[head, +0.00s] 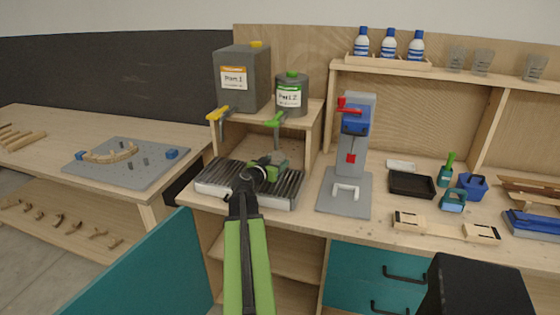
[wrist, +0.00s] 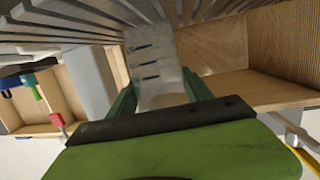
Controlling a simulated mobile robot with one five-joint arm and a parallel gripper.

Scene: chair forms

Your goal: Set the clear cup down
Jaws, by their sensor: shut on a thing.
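My gripper (head: 270,166) is over the slatted metal grate (head: 216,182), below the two dispensers. In the wrist view my gripper (wrist: 160,98) is shut on the clear cup (wrist: 152,62), which has dark marks on its side and sits between the two green fingers. The grate slats (wrist: 75,28) show close beyond the cup's far end. I cannot tell whether the cup touches the grate. In the head view the cup is hidden or too small to make out behind my gripper.
A grey dispenser with a yellow tap (head: 240,85) and one with a green tap (head: 291,98) stand on a wooden stand above the grate. A grey press (head: 352,150) stands to the right. Several clear cups (head: 482,62) are on the upper shelf.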

